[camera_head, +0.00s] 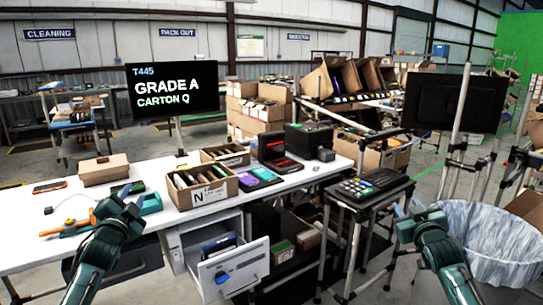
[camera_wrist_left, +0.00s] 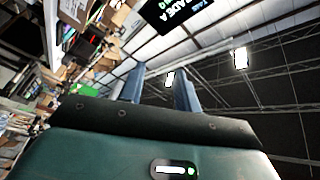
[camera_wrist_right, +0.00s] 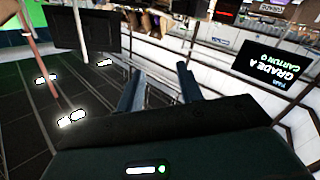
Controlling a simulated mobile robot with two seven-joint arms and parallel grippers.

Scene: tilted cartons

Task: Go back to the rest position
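My left gripper (camera_head: 124,207) is raised in front of the white table's left part, and nothing is held in it. In the left wrist view its two blue-grey fingers (camera_wrist_left: 160,75) stand apart with an empty gap, pointing toward the roof and the sign. My right gripper (camera_head: 416,210) is raised at the right, beside a bin with a clear liner. In the right wrist view its fingers (camera_wrist_right: 158,75) are also apart and empty. Both arms come up from the bottom of the head view.
The white table (camera_head: 50,256) bears an open carton marked N (camera_head: 208,194), a closed brown box (camera_head: 103,169) and a tape dispenser (camera_head: 150,203). An open drawer (camera_head: 233,272) juts out below. A keypad stand (camera_head: 368,187) and the lined bin (camera_head: 490,235) stand right.

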